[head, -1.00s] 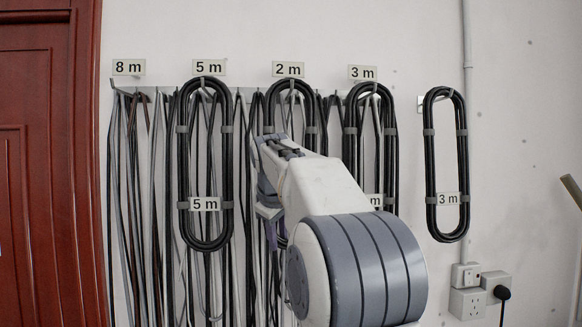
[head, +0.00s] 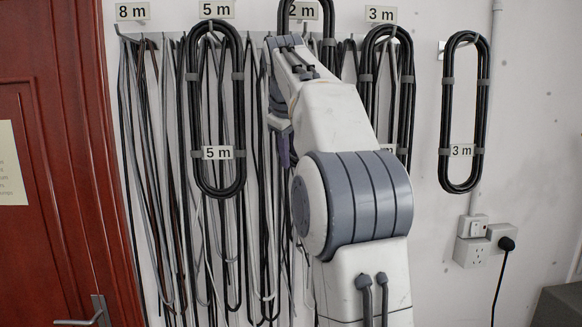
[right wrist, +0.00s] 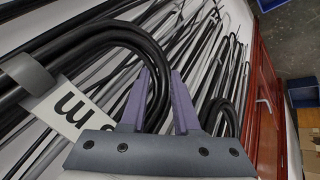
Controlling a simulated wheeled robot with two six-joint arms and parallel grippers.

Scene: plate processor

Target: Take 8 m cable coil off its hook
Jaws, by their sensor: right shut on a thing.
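My right gripper (head: 283,150) is at the lower end of the black coil (head: 330,40) under the "2 m" sign (head: 304,11). My arm hides much of this coil in the head view. In the right wrist view, the purple fingers (right wrist: 160,78) are shut on the coil's black bend (right wrist: 158,100). A white tag (right wrist: 70,107) on it shows an "m"; its number cannot be read. Under the "8 m" sign (head: 133,11) I see loose thin cables (head: 150,130) and no tied oval coil. My left gripper is not in view.
Tied coils hang under the "5 m" sign (head: 217,9) and "3 m" sign (head: 381,14). Another coil (head: 445,130) tagged 3 m hangs alone at right. A red door (head: 50,150) stands at left. Wall sockets (head: 472,240) are low at right.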

